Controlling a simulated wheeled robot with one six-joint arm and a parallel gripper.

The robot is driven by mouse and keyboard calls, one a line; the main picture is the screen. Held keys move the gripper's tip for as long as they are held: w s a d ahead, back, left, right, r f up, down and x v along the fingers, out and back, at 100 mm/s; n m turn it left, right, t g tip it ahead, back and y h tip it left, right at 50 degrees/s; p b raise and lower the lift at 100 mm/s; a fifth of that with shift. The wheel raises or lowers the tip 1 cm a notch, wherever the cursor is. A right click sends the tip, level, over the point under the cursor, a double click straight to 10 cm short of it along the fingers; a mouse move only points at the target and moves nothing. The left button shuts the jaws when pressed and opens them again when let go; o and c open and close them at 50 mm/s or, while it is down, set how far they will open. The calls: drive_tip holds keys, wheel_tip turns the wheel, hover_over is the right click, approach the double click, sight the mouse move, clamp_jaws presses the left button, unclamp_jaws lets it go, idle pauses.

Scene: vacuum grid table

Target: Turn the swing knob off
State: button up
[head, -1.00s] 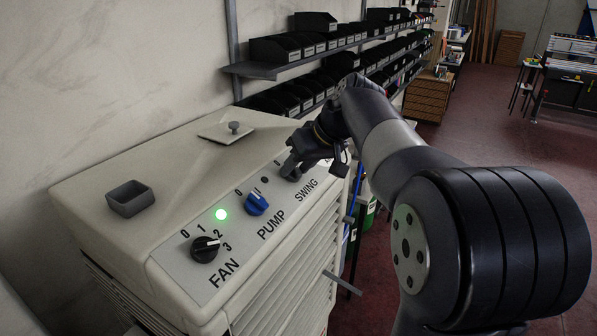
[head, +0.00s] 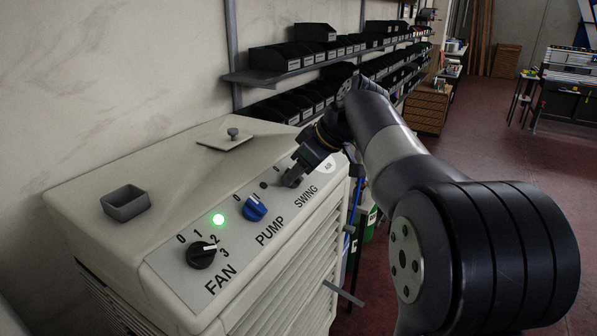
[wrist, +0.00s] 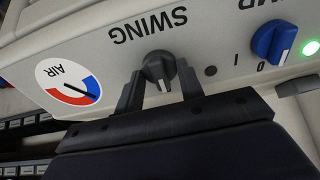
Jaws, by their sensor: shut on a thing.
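The swing knob (wrist: 158,68) is a dark grey knob with a pale pointer mark, under the upside-down SWING label in the wrist view. Its pointer points toward the bottom of that picture, slightly right. My gripper (wrist: 160,88) has one finger on each side of the knob and is shut on it. In the head view my gripper (head: 293,179) is at the far end of the control panel, beside the SWING label, and hides most of the knob. The number marks around the knob are mostly hidden.
The blue pump knob (head: 256,208) and black fan knob (head: 201,255) sit nearer on the panel, with a lit green lamp (head: 219,220). A red and blue AIR dial (wrist: 68,83) is beside the swing knob. A small grey tray (head: 126,203) is on top of the cooler.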

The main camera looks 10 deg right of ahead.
drive_tip(key=o, duration=1)
drive_tip(key=v, duration=1)
drive_tip(key=shift+s+d+r, duration=0.2)
drive_tip(key=shift+r, duration=0.05)
drive_tip(key=x, duration=1.1)
drive_tip(key=shift+r, duration=0.1)
